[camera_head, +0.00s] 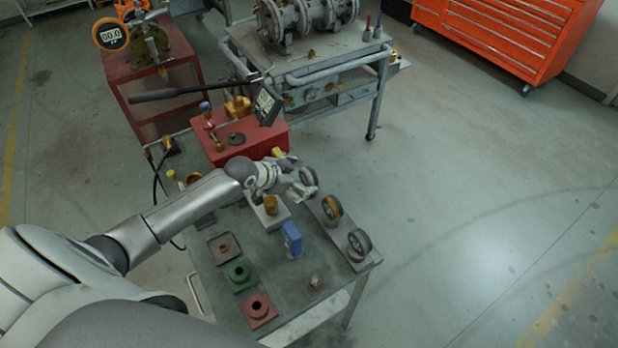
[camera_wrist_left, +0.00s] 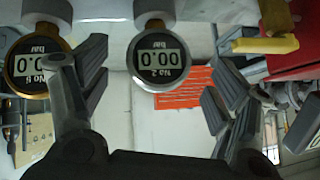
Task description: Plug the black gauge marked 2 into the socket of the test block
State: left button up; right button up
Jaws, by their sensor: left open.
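The black gauge marked 2 (camera_wrist_left: 160,62) hangs upside down in the left wrist view, its display showing 00.0 bar. It also shows in the head view (camera_head: 309,176), at the far end of a row of gauges along the table's right side. My left gripper (camera_head: 300,187) is open beside it. In the wrist view its fingers (camera_wrist_left: 155,95) stand to either side of the gauge, and I see no clear contact. A pale block with a brass fitting (camera_head: 270,205) stands left of the row; I cannot tell whether it is the test block.
A gold-rimmed gauge (camera_head: 332,207) and another dark gauge (camera_head: 360,242) stand nearer in the row. A blue part (camera_head: 292,240), a green square base (camera_head: 240,273) and a red one (camera_head: 259,307) are on the table. A red box (camera_head: 235,143) stands behind.

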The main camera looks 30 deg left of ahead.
aim_at(305, 177)
pick_arm(q)
jog(key=shift+w+d+f+p, duration=0.2)
jog(key=shift+w+f+p, duration=0.1)
jog(key=shift+w, duration=0.2)
jog(key=x, duration=0.3)
jog(key=shift+r+p, duration=0.15)
jog(key=shift+p, duration=0.2)
jog(key=shift+w+d+f, duration=0.2)
jog(key=shift+w+f, duration=0.2)
jog(key=shift+f, duration=0.05)
jog(key=c, duration=1.2)
jog(key=shift+c, duration=0.2)
jog(key=shift+r, duration=0.15)
